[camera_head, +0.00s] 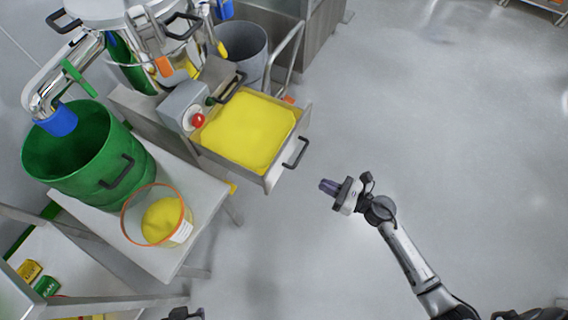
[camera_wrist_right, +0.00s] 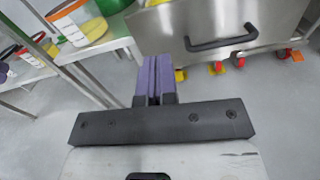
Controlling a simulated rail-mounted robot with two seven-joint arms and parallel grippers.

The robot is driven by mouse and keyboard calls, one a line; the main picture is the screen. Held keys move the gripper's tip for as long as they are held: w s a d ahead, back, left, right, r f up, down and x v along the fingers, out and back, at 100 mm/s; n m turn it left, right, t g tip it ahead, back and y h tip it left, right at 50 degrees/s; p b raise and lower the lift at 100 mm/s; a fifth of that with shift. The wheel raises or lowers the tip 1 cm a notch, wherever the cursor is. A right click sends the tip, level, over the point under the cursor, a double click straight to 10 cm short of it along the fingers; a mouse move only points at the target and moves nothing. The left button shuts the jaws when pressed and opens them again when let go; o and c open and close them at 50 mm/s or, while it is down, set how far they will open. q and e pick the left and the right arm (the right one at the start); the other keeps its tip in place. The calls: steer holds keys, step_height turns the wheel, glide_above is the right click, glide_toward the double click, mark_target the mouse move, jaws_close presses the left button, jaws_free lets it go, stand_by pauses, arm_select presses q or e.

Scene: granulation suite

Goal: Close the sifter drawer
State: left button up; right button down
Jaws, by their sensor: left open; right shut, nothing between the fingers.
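The sifter drawer (camera_head: 287,171) is pulled out of the steel sifter and holds a bed of yellow powder (camera_head: 248,132). Its black bar handle (camera_head: 296,153) is on the front panel facing right. In the right wrist view the drawer front (camera_wrist_right: 225,22) and handle (camera_wrist_right: 222,40) are ahead and to the right of the fingers. My right gripper (camera_head: 328,187) is shut and empty, apart from the drawer, to the lower right of the handle; its purple fingers (camera_wrist_right: 155,80) are together. My left gripper (camera_head: 184,314) shows only partly at the bottom edge, away from the drawer.
A grey box with a red button (camera_head: 198,120) sits beside the drawer. A green drum (camera_head: 88,155) and a clear orange-rimmed tub (camera_head: 157,215) of yellow powder stand on the steel table (camera_head: 160,262) to the left. The floor (camera_head: 420,130) right of the drawer is clear.

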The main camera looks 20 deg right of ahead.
steer(key=n, duration=0.1)
steer(key=b, duration=0.3)
glide_toward(277, 161)
steer(key=x, duration=0.6)
steer(key=shift+w+a, duration=0.1)
steer(key=shift+a, duration=0.1)
steer(key=shift+w+a, duration=0.4)
steer(key=shift+w, duration=0.05)
